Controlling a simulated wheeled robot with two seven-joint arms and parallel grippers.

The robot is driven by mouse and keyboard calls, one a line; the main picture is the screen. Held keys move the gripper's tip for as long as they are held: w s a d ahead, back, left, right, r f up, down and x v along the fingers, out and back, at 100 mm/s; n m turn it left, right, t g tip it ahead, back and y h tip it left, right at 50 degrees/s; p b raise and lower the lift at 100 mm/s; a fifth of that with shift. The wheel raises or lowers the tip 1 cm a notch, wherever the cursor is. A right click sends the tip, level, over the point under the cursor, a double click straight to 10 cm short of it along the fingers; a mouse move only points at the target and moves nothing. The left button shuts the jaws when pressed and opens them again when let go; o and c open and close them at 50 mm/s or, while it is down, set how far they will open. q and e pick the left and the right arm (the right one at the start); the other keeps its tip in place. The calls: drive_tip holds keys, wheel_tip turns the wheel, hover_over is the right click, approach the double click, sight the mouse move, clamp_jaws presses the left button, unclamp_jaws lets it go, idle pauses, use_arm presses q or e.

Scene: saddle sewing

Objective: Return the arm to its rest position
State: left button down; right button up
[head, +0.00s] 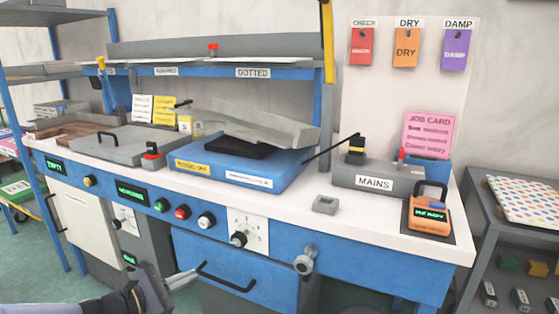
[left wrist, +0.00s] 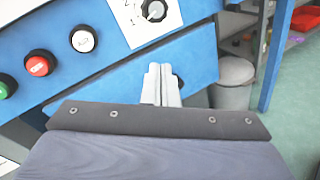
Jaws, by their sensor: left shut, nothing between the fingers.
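My left gripper (head: 181,280) comes in from the lower left of the head view, in front of the blue drawer front below the bench's control panel. Its fingers are together and empty. In the left wrist view, the closed fingers (left wrist: 161,84) point at the blue bench front, just below a black knob (left wrist: 154,10) on a white dial plate. From that view I cannot tell whether they touch the front. My right gripper does not show in either view.
The white-topped bench (head: 330,225) holds a blue machine (head: 240,172), a grey MAINS box (head: 375,180) and an orange device (head: 429,215). Drawer handles and knobs stick out near my left gripper. A grey bin (left wrist: 234,82) stands on the green floor. A grey side table (head: 490,210) stands at right.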

use_arm(q)
drive_tip(key=s+d+r+m+g+y, duration=0.1)
drive_tip(key=s+d+r+m+g, duration=0.2)
drive_tip(key=s+m, duration=0.4)
drive_tip(key=s+d+m+g, duration=0.3)
drive_tip(key=s+d+m, duration=0.2)
drive_tip(key=s, duration=0.4)
drive_tip(key=s+a+f+m+y, duration=0.2)
drive_tip(key=s+a+m+y, duration=0.1)
drive_tip(key=s+m, duration=0.25)
drive_tip(key=s+a+f+m+y, duration=0.1)
drive_tip(key=s+a+m+y, duration=0.1)
drive_tip(key=s+m+y, duration=0.35)
wheel_tip(320, 180, up, 27)
drive_tip(key=s+n+h+p, duration=0.1)
drive_tip(key=n+h+p, duration=0.1)
drive_tip(key=p, duration=2.6)
drive_tip(key=shift+s+r+g, duration=0.15)
drive_tip(key=shift+s+g, duration=0.15)
drive_tip(key=shift+s, duration=0.05)
